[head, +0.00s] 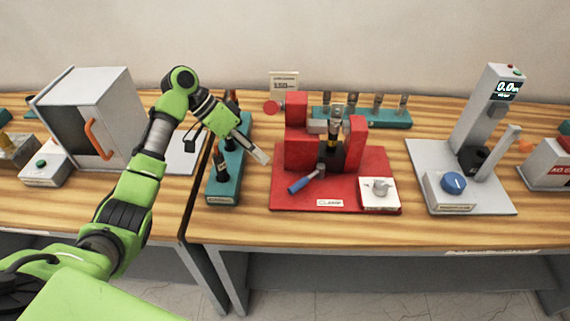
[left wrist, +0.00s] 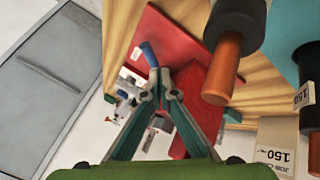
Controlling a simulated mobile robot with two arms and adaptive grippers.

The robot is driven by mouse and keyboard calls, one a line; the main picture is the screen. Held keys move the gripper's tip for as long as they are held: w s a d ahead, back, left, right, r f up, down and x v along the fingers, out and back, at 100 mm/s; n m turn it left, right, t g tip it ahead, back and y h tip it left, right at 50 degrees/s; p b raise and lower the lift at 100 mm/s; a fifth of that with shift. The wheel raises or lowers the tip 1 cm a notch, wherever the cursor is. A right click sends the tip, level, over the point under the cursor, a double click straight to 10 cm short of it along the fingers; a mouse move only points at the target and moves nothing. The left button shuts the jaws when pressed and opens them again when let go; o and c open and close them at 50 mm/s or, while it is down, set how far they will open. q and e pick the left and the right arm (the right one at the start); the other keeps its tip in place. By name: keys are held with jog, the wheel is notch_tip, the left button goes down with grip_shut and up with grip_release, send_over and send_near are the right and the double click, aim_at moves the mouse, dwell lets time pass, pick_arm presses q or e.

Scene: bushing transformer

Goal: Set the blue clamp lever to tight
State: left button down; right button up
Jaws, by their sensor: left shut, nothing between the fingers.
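The clamp lever has a blue handle (head: 300,185) and a grey pivot. It sits at the front left of the red clamp fixture (head: 285,203), with the handle pointing to the lower left. My left gripper (head: 262,157) is shut and empty, above and to the left of the lever, apart from it in the head view. In the left wrist view the blue handle (left wrist: 149,54) shows just beyond the shut fingertips (left wrist: 157,76); I cannot tell the gap. A dark bushing (head: 333,142) stands between the red clamp blocks. My right gripper is not in view.
A teal rack (head: 222,188) with dark bushings stands close under the left gripper. A white box with a knob (head: 380,190) sits at the fixture's front right. Another teal rack (head: 395,120) is behind. A grey test stand (head: 470,202) stands right. The table front is clear.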

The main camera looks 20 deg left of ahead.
aim_at(305, 183)
pick_arm(q)
jog(key=p+x, duration=0.2)
jog(key=x, duration=0.6)
jog(key=shift+d+p, duration=0.3)
jog(key=shift+p, duration=0.1)
jog(key=shift+x, duration=0.8)
jog(key=shift+a, duration=0.1)
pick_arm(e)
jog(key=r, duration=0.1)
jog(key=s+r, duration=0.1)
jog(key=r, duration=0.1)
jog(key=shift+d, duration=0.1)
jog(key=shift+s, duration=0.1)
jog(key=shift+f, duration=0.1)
